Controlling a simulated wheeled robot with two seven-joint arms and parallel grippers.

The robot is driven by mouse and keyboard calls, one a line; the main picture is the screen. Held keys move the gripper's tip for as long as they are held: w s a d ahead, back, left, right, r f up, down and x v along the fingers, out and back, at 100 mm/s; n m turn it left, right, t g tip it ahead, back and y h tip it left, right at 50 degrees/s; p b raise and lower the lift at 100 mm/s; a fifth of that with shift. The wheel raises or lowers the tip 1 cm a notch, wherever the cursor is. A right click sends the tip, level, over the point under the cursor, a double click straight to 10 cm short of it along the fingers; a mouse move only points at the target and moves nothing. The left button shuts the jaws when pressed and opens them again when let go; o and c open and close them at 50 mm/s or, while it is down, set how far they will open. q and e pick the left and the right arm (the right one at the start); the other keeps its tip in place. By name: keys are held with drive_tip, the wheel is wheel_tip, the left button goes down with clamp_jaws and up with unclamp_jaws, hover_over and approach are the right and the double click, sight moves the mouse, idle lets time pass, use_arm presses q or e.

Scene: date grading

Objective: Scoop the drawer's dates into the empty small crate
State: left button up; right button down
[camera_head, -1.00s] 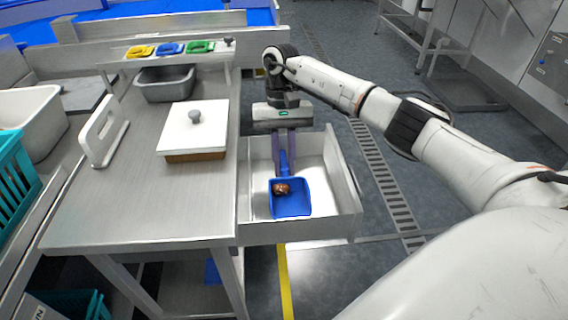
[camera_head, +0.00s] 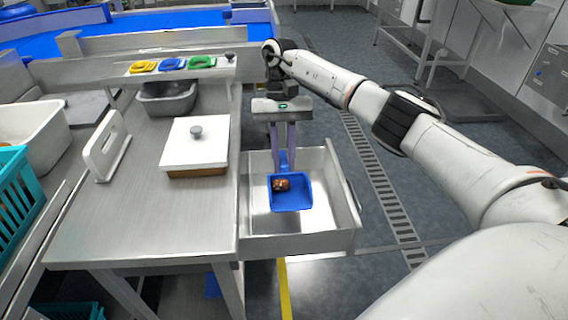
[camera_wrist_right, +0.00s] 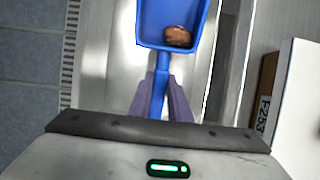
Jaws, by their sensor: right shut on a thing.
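My right gripper (camera_head: 284,148) is shut on the handle of a blue scoop (camera_head: 291,204). A small clump of brown dates (camera_head: 281,185) lies in the scoop's pan, near its left side. The scoop is over the open metal drawer (camera_head: 300,243), whose visible floor looks bare. In the right wrist view the purple fingers (camera_wrist_right: 160,100) close around the scoop handle, and the dates (camera_wrist_right: 178,37) sit in the pan (camera_wrist_right: 146,22). An open grey bin (camera_head: 167,97) stands at the worktop's back and looks empty. I cannot tell which container is the small crate. My left gripper is out of view.
A white-lidded box (camera_head: 196,148) and an upright white handled board (camera_head: 106,146) stand on the steel worktop (camera_head: 150,215). Yellow, blue and green items lie on the back shelf. A white tub (camera_head: 38,140) and a teal crate (camera_head: 17,205) are at left. Clear floor lies right of the drawer.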

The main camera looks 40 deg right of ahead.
drive_tip(key=shift+w+r, duration=0.15)
drive_tip(key=shift+r, duration=0.1)
drive_tip(key=shift+v, duration=0.95)
drive_tip(key=shift+w+d+r+g+y+p, duration=0.3)
drive_tip(key=shift+w+r+p, duration=0.1)
drive_tip(key=shift+r, duration=0.15)
drive_tip(key=shift+s, duration=0.1)
idle(0.3)
